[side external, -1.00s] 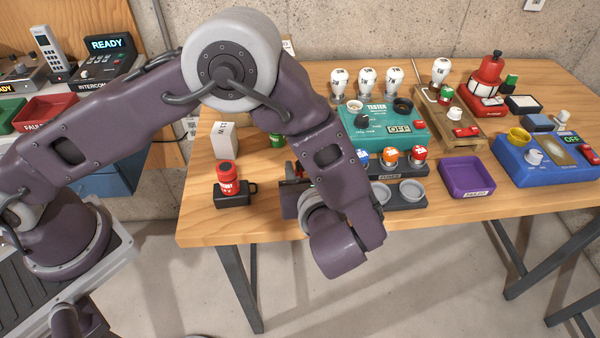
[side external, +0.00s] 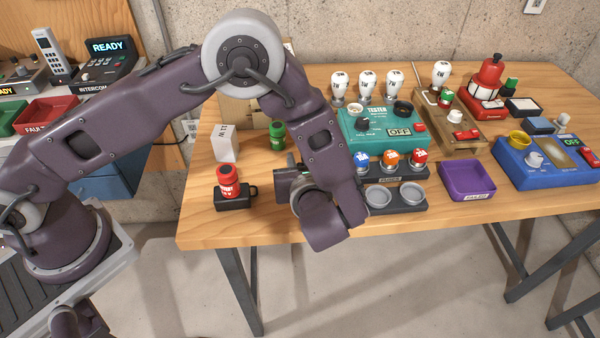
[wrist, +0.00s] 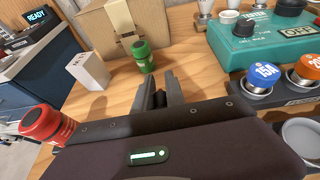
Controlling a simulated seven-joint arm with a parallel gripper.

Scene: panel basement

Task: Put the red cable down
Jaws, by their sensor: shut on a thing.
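My gripper (wrist: 160,92) is shut on a small black thing (wrist: 158,99) in the wrist view, held between its fingertips above the wooden table. I cannot tell whether this is an end of the red cable; no red cable length shows in either view. In the side view my gripper (side external: 289,172) is between the red canister and the fuse rack, its fingertips mostly hidden by my wrist. The table (side external: 240,230) is bare wood under and in front of it.
A red canister (side external: 228,178) stands in a black holder at left. A white box (side external: 226,144), a green canister (side external: 277,136) and a cardboard box (wrist: 130,28) are behind. The teal tester (side external: 380,128) and fuse rack (side external: 395,200) are right, the purple tray (side external: 467,182) further right.

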